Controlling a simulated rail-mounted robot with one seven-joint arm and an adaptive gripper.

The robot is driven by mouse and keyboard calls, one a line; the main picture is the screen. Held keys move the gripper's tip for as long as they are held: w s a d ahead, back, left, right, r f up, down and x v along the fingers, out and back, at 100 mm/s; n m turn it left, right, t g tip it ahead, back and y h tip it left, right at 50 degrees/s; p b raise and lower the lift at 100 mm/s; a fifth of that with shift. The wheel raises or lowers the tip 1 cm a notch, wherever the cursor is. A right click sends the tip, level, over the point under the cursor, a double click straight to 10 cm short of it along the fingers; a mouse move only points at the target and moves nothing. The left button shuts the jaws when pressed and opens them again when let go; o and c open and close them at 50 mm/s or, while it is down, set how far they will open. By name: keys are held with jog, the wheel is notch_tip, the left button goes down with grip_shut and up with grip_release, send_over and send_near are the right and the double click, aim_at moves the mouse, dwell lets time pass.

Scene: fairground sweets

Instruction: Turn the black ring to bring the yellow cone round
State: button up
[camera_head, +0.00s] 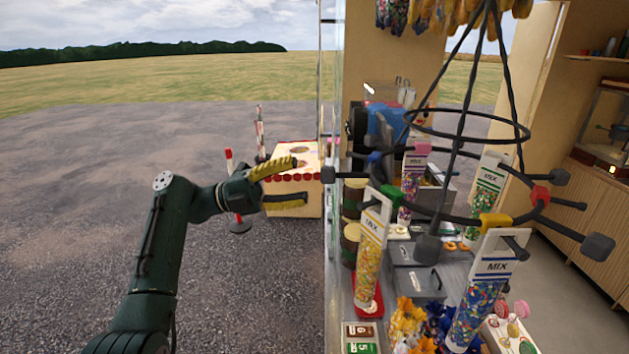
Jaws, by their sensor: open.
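The black ring (447,217) hangs on black rods over the stall counter, with dark knobs on spokes and coloured clips. One knob (328,174) sticks out left towards my gripper (303,180). My gripper is open and empty, its yellow-and-black fingers just left of this knob, with no clear contact. A cone with yellow-orange sweets (369,258) hangs at the ring's front left, near a green clip (391,194). A yellow clip (495,222) sits at the front right, above a cone with blue sweets (478,305). Pink-topped (412,182) and green-sweet (486,200) cones hang further back.
A glass edge (327,80) stands upright behind the knob. A smaller upper hoop (467,138) hangs above the ring. The counter holds jars, metal lids (413,283) and sweets. A red-trimmed box (292,205) stands outside behind my gripper. The left ground is open.

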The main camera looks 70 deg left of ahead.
jog(key=v, duration=0.3)
jog(key=shift+s+b, duration=0.25)
jog(key=shift+b, duration=0.1)
jog(key=shift+c, duration=0.3)
